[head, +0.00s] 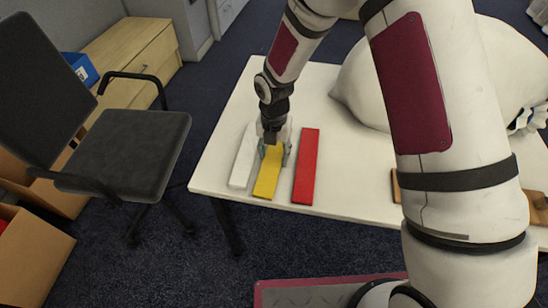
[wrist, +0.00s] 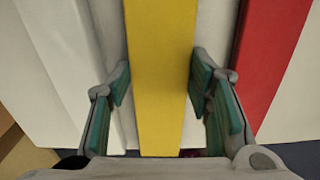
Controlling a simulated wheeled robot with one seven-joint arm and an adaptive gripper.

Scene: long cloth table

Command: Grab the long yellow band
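The long yellow band (head: 267,178) lies flat on the white table near its left end, between a white band and a red band. In the wrist view the yellow band (wrist: 162,70) runs lengthwise through the middle of the picture. My gripper (head: 274,152) is over the far part of the yellow band, pointing down. In the wrist view my gripper (wrist: 160,85) is open, one teal-padded finger on each side of the band. The band's far end is hidden behind my gripper.
A white band (head: 243,160) lies left of the yellow one and a red band (head: 306,166) lies right, with narrow gaps. The table's (head: 340,180) front edge is close. A large white sack (head: 365,85) and wooden pieces (head: 538,207) are farther right. A black chair (head: 130,150) stands left.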

